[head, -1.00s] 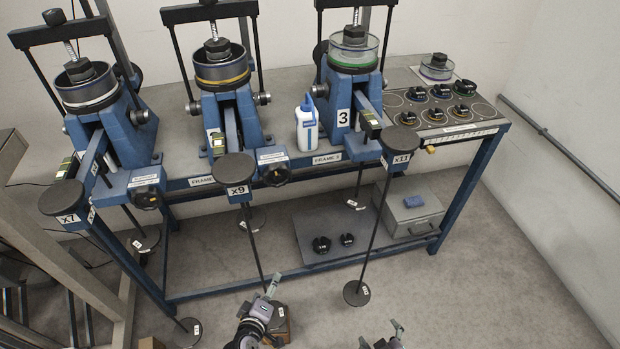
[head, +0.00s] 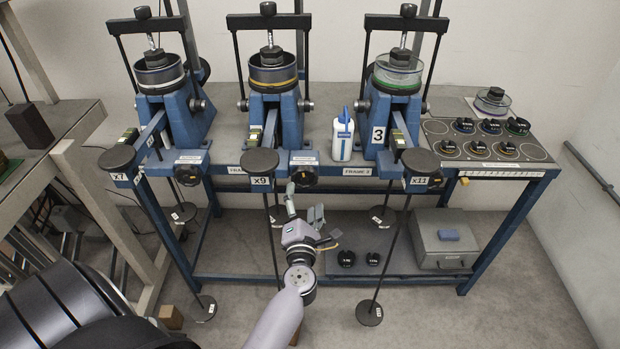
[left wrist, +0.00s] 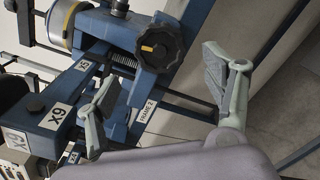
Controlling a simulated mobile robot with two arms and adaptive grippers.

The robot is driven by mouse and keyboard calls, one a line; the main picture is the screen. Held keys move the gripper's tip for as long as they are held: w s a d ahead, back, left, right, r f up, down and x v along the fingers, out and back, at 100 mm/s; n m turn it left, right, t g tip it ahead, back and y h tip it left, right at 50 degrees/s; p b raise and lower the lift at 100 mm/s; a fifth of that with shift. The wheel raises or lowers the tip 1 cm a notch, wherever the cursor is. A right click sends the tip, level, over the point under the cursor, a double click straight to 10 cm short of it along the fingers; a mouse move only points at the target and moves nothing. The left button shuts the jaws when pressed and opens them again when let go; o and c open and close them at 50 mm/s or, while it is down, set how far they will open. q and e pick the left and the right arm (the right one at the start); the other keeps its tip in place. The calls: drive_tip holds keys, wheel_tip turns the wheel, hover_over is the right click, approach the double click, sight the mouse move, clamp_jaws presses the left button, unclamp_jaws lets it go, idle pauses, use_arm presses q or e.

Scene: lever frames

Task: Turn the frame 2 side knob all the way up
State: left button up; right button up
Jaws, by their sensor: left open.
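The frame 2 side knob (head: 304,175) is black and lobed, on the front of the middle blue frame (head: 272,125), right of the x9 lever end. In the left wrist view the knob (left wrist: 162,45) shows an orange mark on its face, with a FRAME 2 label (left wrist: 146,108) below it. My left gripper (head: 303,203) is open and empty, just below and in front of the knob. In the left wrist view its two fingers (left wrist: 160,75) are spread wide, with the knob beyond and between them, apart from both. My right gripper is out of view.
The x9 lever pad (head: 261,162) and its hanging rod stand close left of my gripper. A white bottle (head: 343,137) stands on the bench. The x11 pad (head: 420,161) is to the right. Black weights (head: 346,258) and a grey box (head: 444,240) sit on the lower shelf.

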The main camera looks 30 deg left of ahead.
sight(304, 179)
use_arm(q)
drive_tip(key=b+x, duration=0.1)
drive_tip(key=x, duration=0.8)
drive_tip(key=shift+d, duration=0.1)
drive_tip(key=shift+s+d, duration=0.1)
drive_tip(key=shift+c, duration=0.6)
drive_tip(key=c, duration=0.4)
drive_tip(key=shift+s+r, duration=0.1)
drive_tip(key=c, duration=1.1)
